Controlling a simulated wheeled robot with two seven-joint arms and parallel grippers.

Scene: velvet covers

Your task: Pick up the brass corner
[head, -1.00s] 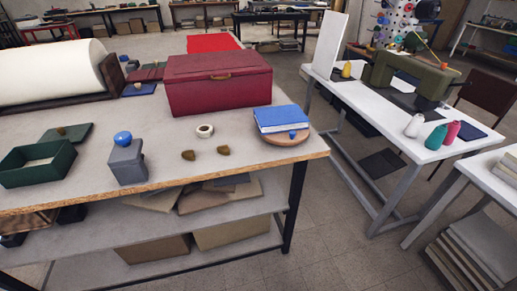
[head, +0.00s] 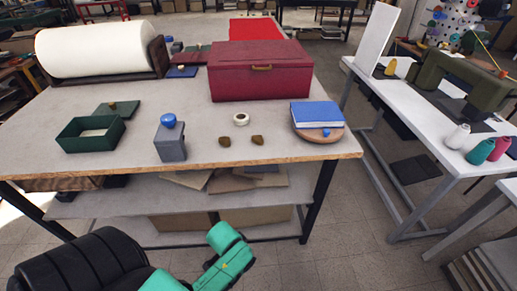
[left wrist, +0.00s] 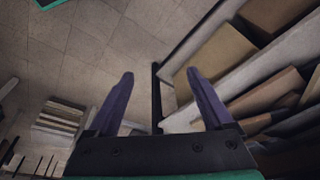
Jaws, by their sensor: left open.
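Two small brass-brown pieces that look like brass corners lie side by side near the front edge of the table: the left piece (head: 224,141) and the right piece (head: 257,139) in the head view. My left gripper (left wrist: 160,74) is open and empty in the left wrist view, with floor and the lower shelf beyond its fingers. A green and black arm of mine shows at the bottom of the head view, below the table's front edge and well away from the brass pieces. Its fingers cannot be made out there. My right gripper is not in view.
On the table (head: 300,157) stand a red box (head: 255,80), a green open tray (head: 70,140), a grey block (head: 170,145) with a blue knob, a white ring (head: 240,117) and a blue book (head: 316,114) on a round board. The lower shelf (head: 130,205) holds flat boards.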

